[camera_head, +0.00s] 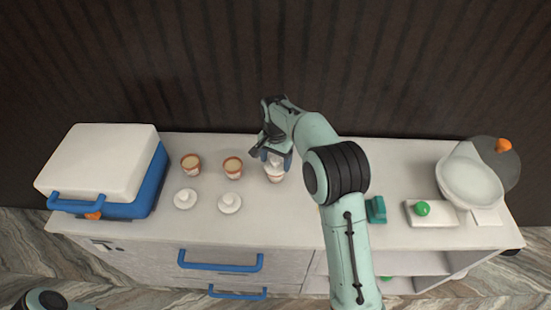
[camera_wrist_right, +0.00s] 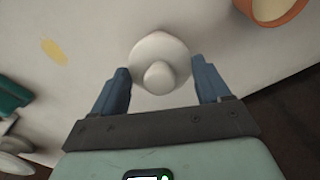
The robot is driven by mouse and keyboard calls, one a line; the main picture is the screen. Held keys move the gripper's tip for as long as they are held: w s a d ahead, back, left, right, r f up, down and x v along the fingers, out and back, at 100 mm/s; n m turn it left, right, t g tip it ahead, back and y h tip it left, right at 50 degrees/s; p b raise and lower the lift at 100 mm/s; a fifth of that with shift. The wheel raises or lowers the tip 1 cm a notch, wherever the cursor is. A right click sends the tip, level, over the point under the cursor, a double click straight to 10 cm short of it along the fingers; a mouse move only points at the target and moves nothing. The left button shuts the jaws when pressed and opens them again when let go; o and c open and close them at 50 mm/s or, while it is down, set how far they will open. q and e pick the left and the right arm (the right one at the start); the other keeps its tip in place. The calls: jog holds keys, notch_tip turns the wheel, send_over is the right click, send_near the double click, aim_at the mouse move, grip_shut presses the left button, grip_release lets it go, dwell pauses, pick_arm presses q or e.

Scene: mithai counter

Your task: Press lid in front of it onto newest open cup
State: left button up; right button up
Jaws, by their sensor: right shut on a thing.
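A white lid with a round knob (camera_head: 275,162) sits between the fingers of my right gripper (camera_head: 271,157). It is over a cup (camera_head: 276,177) at the middle of the counter; whether it is fully seated cannot be told. In the right wrist view the lid (camera_wrist_right: 160,50) is between the two blue fingers of my right gripper (camera_wrist_right: 160,82), and it hides the cup below. A loose lid lies in front of each, one left (camera_head: 185,199) and one right (camera_head: 230,203).
A white and blue cooler box (camera_head: 100,165) stands at the left end. At the right are a teal object (camera_head: 376,210), a white block (camera_head: 432,218) with a green ball (camera_head: 422,208), and a pale bowl (camera_head: 470,183). The counter front (camera_head: 275,230) is clear.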

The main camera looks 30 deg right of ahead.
dwell(0.3)
jog(key=o, duration=1)
pick_arm(q)
jog(key=shift+w+r, duration=0.1)
pick_arm(e)
jog(key=shift+r, duration=0.1)
jog(key=shift+r+p, duration=1)
jog(key=shift+r, duration=1.2)
jog(key=shift+w+r, duration=0.1)
jog(key=shift+r, duration=1.1)
pick_arm(q)
jog(key=shift+t, duration=0.3)
jog(key=w+r, duration=0.2)
jog(key=w, duration=0.1)
jog(key=shift+w+r, duration=0.15)
jog(key=shift+r, duration=0.25)
